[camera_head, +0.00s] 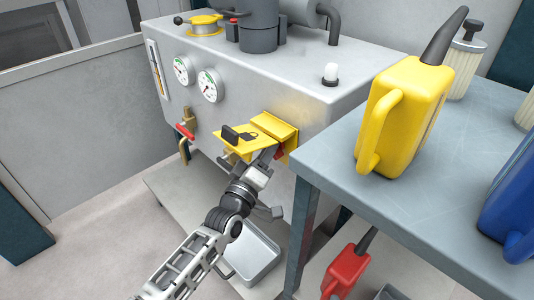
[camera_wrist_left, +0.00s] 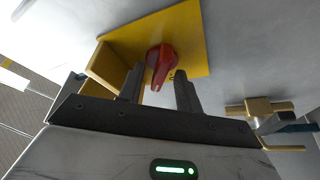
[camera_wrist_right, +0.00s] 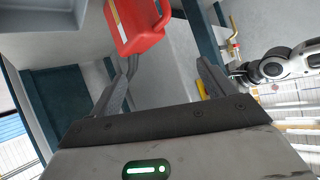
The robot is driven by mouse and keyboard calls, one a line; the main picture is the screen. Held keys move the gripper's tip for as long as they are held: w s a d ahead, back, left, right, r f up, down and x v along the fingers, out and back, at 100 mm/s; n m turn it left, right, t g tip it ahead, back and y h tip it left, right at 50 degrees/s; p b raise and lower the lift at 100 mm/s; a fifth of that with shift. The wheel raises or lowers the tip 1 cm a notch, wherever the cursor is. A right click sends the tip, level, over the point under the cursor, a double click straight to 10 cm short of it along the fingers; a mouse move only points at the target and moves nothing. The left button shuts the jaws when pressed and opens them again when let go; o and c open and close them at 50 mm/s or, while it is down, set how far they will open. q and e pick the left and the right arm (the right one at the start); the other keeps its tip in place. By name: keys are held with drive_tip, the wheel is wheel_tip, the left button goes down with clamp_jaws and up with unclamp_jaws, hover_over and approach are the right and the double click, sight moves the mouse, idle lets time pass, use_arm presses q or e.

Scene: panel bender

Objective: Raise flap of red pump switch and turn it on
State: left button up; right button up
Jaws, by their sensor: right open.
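The red pump switch (camera_wrist_left: 162,62) sits on a yellow plate (camera_wrist_left: 185,35) on the machine front. In the head view its yellow housing (camera_head: 281,130) has the flap (camera_head: 238,142) swung out, roughly level, with a black padlock-shaped part on it. My left gripper (camera_head: 270,155) reaches up from below the flap; its fingertips are partly hidden there. In the left wrist view the left gripper (camera_wrist_left: 160,76) has its fingers apart, one on each side of the red handle; contact is unclear. My right gripper (camera_wrist_right: 168,62) is open and empty in its wrist view, with a red can beyond it.
A table (camera_head: 440,130) at right holds a yellow can (camera_head: 400,115) and a blue can (camera_head: 512,200). A red can (camera_head: 347,270) and a grey tray (camera_head: 250,258) are lower down. A red-handled valve (camera_head: 186,130) and gauges are left of the switch.

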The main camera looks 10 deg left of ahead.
use_arm(q)
drive_tip(key=shift+w, duration=0.1)
clamp_jaws()
drive_tip(key=m+h+b, duration=0.1)
drive_tip(key=m, duration=0.2)
drive_tip(key=m+h+b, duration=0.2)
drive_tip(key=m, duration=0.2)
drive_tip(key=m+h+b, duration=0.1)
drive_tip(key=m, duration=0.2)
drive_tip(key=shift+a+f+h, duration=0.15)
drive_tip(key=shift+h, duration=0.25)
use_arm(e)
wheel_tip(320, 180, down, 8)
drive_tip(key=a+g, duration=0.1)
drive_tip(key=shift+w+a+r+g, duration=0.2)
drive_tip(key=shift+w+a+g, duration=0.1)
drive_tip(key=shift+w+a, duration=0.1)
use_arm(q)
drive_tip(key=shift+m, duration=0.5)
unclamp_jaws()
